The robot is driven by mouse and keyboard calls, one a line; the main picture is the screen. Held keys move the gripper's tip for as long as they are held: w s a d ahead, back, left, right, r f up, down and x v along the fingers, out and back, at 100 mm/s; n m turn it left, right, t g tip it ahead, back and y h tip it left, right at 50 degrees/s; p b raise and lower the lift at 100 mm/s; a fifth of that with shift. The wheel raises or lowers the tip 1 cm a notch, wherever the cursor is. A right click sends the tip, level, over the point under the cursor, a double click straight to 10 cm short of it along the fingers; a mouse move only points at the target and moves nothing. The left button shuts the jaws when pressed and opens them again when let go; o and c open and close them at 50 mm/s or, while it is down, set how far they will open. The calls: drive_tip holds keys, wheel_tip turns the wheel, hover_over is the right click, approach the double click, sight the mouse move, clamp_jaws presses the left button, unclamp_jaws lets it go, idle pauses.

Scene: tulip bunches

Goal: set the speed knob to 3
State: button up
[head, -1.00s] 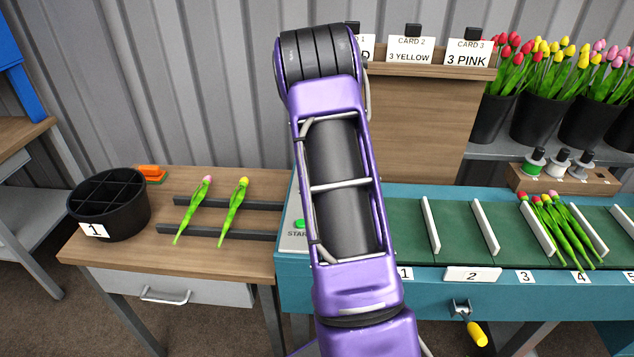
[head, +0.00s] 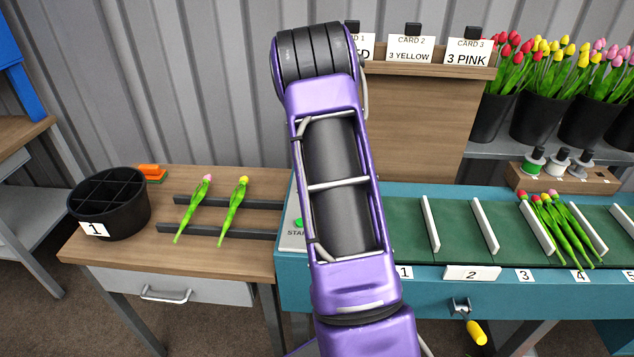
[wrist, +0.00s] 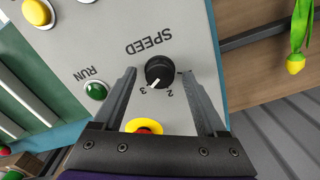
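The speed knob (wrist: 159,71) is a round black dial on a light grey panel (wrist: 195,30), under the word SPEED, which appears upside down in the wrist view. Its white pointer aims down-left in that view, closer to the 3 mark (wrist: 143,90) than to the 2 mark (wrist: 170,93). My gripper (wrist: 159,73) is open. Its two fingers appear on either side of the knob, with a visible gap on each side. I cannot tell how far the fingertips are from the panel. In the head view my arm hides the knob and gripper.
Near the knob are a green RUN button (wrist: 96,90) and a red button with a yellow collar (wrist: 144,126), partly between my fingers. The green belt (head: 455,245) has white dividers and several tulips (head: 560,230). Two tulips (head: 215,210) lie on the left table's rails.

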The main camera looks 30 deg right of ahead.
wheel_tip(320, 180, up, 17)
drive_tip(key=p, duration=0.1)
drive_tip(key=shift+r, duration=0.2)
idle(0.4)
idle(0.3)
